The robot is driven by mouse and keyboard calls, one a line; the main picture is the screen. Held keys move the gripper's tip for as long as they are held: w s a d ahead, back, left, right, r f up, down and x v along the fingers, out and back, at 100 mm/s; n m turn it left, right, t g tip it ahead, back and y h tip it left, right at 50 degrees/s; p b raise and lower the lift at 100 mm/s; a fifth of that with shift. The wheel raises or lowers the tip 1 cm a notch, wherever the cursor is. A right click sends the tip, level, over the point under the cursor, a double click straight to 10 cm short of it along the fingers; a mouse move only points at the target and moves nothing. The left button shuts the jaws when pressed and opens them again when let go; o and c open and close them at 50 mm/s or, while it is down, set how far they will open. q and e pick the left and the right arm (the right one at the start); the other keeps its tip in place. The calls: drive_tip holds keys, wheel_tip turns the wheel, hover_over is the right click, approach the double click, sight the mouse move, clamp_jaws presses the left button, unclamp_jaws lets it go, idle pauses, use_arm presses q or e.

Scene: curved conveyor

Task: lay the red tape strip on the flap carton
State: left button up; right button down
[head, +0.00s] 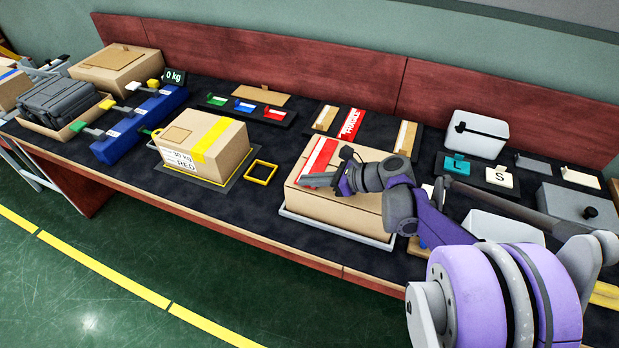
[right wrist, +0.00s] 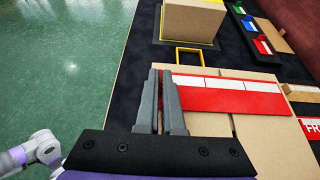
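The red tape strip (head: 322,152), with white along one edge, lies over the top of the flap carton (head: 360,213). In the right wrist view the strip (right wrist: 235,100) runs across the carton (right wrist: 270,145) from beside my fingers to the right. My right gripper (head: 308,180) is low over the strip's near end. In its wrist view the fingers (right wrist: 159,78) are close together with a narrow gap. They hide part of the strip's left end, so I cannot tell whether they grip it. My left gripper is not in view.
A yellow-taped carton (head: 208,145) stands left of a small yellow frame (head: 261,172). A red FRAGILE strip (head: 351,124) lies between tan strips behind the flap carton. A white bin (head: 478,135) and grey boxes are to the right. The bench's front edge is close to the carton.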

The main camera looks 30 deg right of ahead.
drive_tip(key=c, duration=1)
unclamp_jaws()
drive_tip(key=p+v, duration=0.1)
drive_tip(key=v, duration=1)
